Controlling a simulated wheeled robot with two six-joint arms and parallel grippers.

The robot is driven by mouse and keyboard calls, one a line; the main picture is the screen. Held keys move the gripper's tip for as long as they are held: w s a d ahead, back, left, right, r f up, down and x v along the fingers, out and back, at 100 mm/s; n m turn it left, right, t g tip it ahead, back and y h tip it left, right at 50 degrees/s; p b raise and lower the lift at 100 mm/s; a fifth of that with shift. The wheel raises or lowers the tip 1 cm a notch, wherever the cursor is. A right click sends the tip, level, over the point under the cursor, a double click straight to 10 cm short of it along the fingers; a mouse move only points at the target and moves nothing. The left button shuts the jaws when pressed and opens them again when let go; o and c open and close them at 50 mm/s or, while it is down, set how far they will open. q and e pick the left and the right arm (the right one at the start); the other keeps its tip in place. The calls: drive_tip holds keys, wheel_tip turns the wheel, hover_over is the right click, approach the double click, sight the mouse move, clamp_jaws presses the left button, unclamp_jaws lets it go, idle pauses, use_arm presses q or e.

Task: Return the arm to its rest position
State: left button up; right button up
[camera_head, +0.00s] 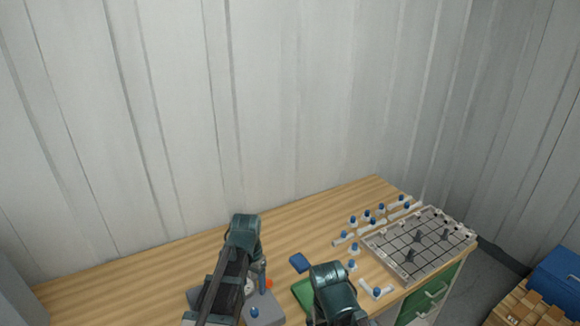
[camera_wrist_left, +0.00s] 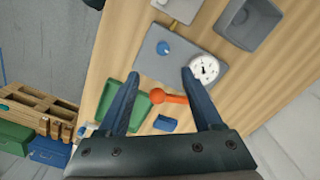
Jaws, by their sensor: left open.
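My left arm reaches in from the bottom left in the camera_head view, and its gripper (camera_head: 262,282) points down over a grey panel (camera_head: 272,306). In the left wrist view my left gripper (camera_wrist_left: 160,73) has its two blue fingers spread, with nothing between them. Past the fingertips lies the grey panel (camera_wrist_left: 178,68) with a blue knob (camera_wrist_left: 163,48) and a round white gauge (camera_wrist_left: 203,69). An orange lever (camera_wrist_left: 170,98) shows between the fingers, apparently below them. My right arm is at the bottom middle of the camera_head view; its gripper is hidden.
A green tray (camera_wrist_left: 117,103) and a blue block (camera_head: 299,263) lie near the panel. Several blue-capped pieces and a gridded rack (camera_head: 420,245) fill the right of the wooden bench (camera_head: 130,262). The bench's left part is clear. The wall (camera_head: 200,120) rises behind.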

use_arm(q)
drive_tip(key=s+d+f+b, duration=0.4)
drive_tip(key=s+d, duration=0.1)
drive_tip(key=s, duration=0.2)
drive_tip(key=s+d+f+y+b, duration=0.1)
drive_tip(key=s+d+f+b, duration=0.3)
drive_tip(key=s, duration=0.3)
drive_tip(key=shift+s+d+f+n, duration=0.2)
drive_tip(key=shift+d+f+n, duration=0.2)
drive_tip(key=shift+d+f, duration=0.25)
